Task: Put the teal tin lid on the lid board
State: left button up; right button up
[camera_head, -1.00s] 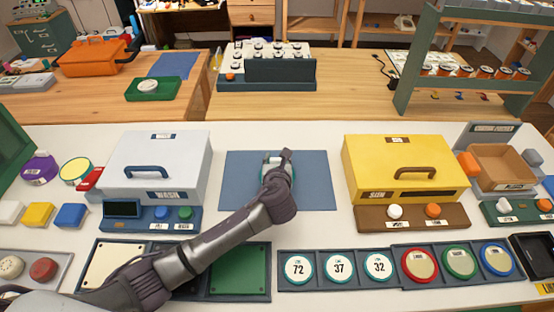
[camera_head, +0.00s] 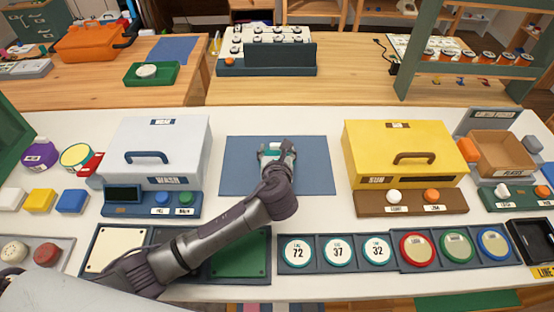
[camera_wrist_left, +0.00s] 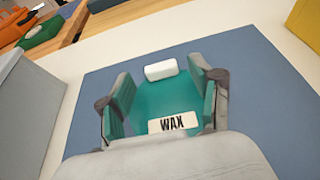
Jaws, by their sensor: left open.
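The teal tin lid (camera_wrist_left: 166,95), with a white knob and a label reading WAX, is over the blue mat (camera_wrist_left: 240,70). In the head view, the lid (camera_head: 270,158) shows only partly behind my left gripper (camera_head: 277,150). In the left wrist view, my left gripper (camera_wrist_left: 165,90) is open, with one finger on each side of the lid. I cannot tell whether the fingers touch it. No board is clearly labelled as the lid board; a dark board with cream and green panels (camera_head: 240,262) lies at the front, partly hidden by my arm. My right gripper is out of view.
A white box (camera_head: 160,140) stands left of the mat and a yellow box (camera_head: 400,140) right of it. A dark tray (camera_head: 317,265) of numbered round discs lies at the front, beside red, green and blue rimmed discs (camera_head: 457,247). Bare white table surrounds the mat.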

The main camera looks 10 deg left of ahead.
pick_arm(q)
jog(key=v, duration=0.8)
jog(key=shift+s, duration=0.1)
